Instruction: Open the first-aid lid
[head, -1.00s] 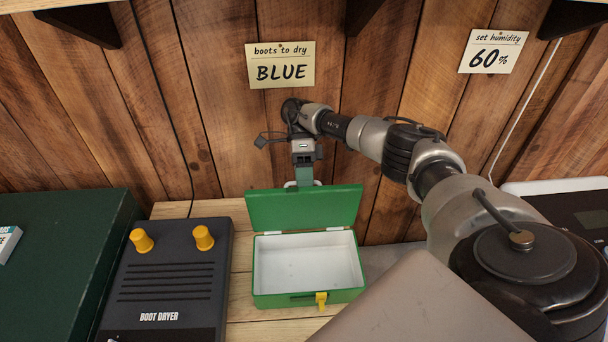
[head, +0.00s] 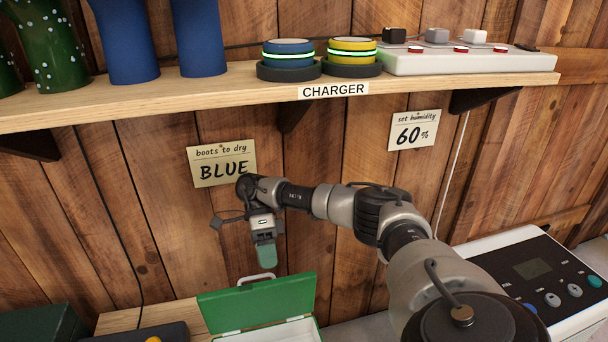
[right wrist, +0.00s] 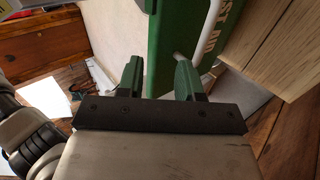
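The green first-aid box stands open on the bench. Its lid (head: 258,306) is raised and leans back, with a white handle (head: 257,279) on its top edge. Part of the white inside (head: 280,334) shows; the front of the box is cut off by the head view's lower edge. My right gripper (head: 265,258) hangs just above the handle, apart from it. In the right wrist view its green fingers (right wrist: 159,78) are spread with nothing held between them, and the lid (right wrist: 190,38) and handle (right wrist: 211,30) lie beyond. My left gripper is not in view.
A shelf (head: 200,104) above holds blue boots (head: 203,35), green boots, two round charger items and a power strip (head: 460,62). The boot dryer's edge (head: 135,333) is left of the box. A white device (head: 540,272) stands at the right. The plank wall is close behind.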

